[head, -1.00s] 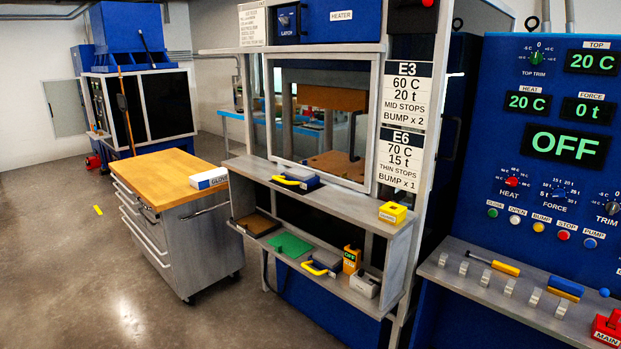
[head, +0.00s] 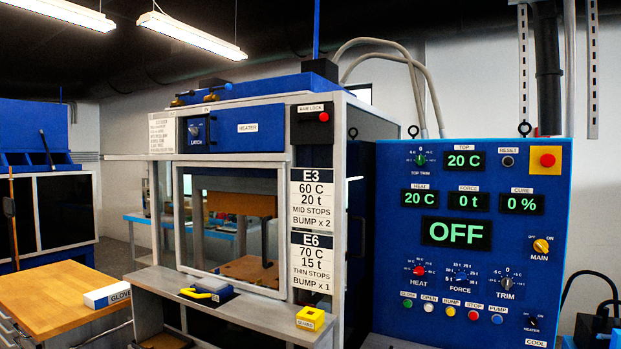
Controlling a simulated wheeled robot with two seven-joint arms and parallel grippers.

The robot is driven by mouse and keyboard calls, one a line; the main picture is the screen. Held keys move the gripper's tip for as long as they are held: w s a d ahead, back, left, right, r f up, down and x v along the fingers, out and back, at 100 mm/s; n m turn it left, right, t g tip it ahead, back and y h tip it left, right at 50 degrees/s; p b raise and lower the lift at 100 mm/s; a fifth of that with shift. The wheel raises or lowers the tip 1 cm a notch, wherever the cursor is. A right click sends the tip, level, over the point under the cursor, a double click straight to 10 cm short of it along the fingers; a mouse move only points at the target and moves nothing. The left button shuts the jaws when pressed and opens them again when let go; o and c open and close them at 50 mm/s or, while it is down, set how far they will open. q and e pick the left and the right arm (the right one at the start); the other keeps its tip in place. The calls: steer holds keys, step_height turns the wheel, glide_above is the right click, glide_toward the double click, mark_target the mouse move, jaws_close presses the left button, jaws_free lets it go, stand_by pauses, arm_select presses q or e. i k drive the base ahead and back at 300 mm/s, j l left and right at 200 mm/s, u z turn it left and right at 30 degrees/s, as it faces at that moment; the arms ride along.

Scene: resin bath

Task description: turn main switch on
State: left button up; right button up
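The main switch (head: 541,246) is a yellow rotary knob labelled MAIN, with small OFF and ON marks above it, at the right side of the blue control panel (head: 390,290). Its exact pointer direction is too small to tell. The large green display (head: 456,233) reads OFF. Neither of my grippers shows in the head view.
A red button on a yellow plate (head: 547,160) sits above the main switch. The press (head: 237,225) stands left of the panel. A wooden-topped cart (head: 62,300) is at the lower left. Dark hoses (head: 600,305) are at the lower right.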

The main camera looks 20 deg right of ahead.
mark_target(541, 246)
steer(key=z, duration=2)
steer(key=i, duration=0.05)
